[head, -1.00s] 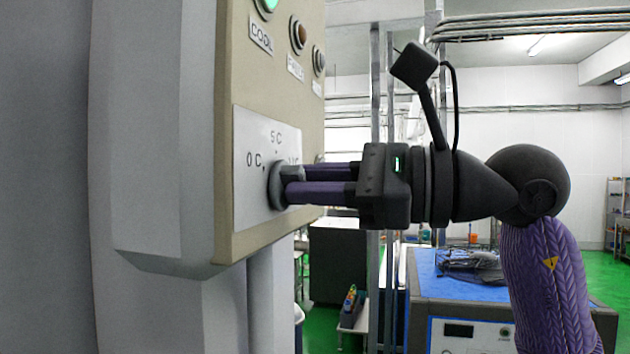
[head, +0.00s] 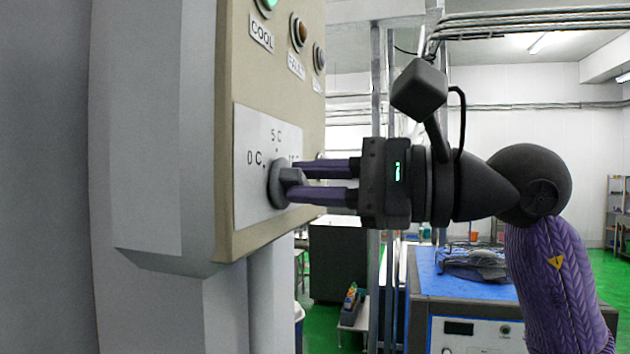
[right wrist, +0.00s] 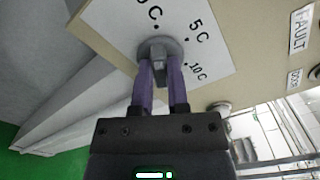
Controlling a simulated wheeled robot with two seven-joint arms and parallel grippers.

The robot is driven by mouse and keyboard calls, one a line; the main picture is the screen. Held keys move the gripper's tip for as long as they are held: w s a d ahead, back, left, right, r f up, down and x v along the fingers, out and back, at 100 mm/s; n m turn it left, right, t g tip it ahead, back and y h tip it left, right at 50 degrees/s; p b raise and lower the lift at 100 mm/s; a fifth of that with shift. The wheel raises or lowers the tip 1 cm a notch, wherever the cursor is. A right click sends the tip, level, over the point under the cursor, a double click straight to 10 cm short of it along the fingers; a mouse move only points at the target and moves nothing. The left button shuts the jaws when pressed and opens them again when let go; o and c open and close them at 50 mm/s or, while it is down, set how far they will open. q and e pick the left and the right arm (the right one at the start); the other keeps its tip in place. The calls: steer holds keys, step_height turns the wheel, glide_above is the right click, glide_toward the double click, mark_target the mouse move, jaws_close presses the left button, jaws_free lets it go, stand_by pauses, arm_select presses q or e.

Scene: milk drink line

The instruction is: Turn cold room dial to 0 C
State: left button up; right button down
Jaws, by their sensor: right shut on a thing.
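The cold room dial (head: 276,184) is a round dark grey knob with a raised grip bar, on a white plate (head: 250,208) marked 0 C, 5 C and 10 C. My right gripper (head: 296,182) comes in from the right with its two purple fingers shut on the dial's grip bar. In the right wrist view the dial (right wrist: 158,46) sits between the fingertips (right wrist: 160,72), with 0 C above it and 5 C and 10 C to its right. I cannot tell which mark the dial points to. My left gripper is not in view.
The beige panel (head: 232,120) carries a green COOL lamp (head: 266,4), an orange-brown FAULT lamp (head: 299,32) and a grey button (head: 319,58) above the plate. Behind my right arm stands a blue-topped bench (head: 430,275) with a dark bundle on it. Green floor lies beyond.

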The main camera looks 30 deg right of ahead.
steer(key=c, duration=0.6)
jaws_free()
steer(key=shift+s, duration=0.1)
steer(key=b+v, duration=0.3)
steer(key=v, duration=0.6)
steer(key=shift+s+d, duration=0.25)
steer(key=shift+d, duration=0.1)
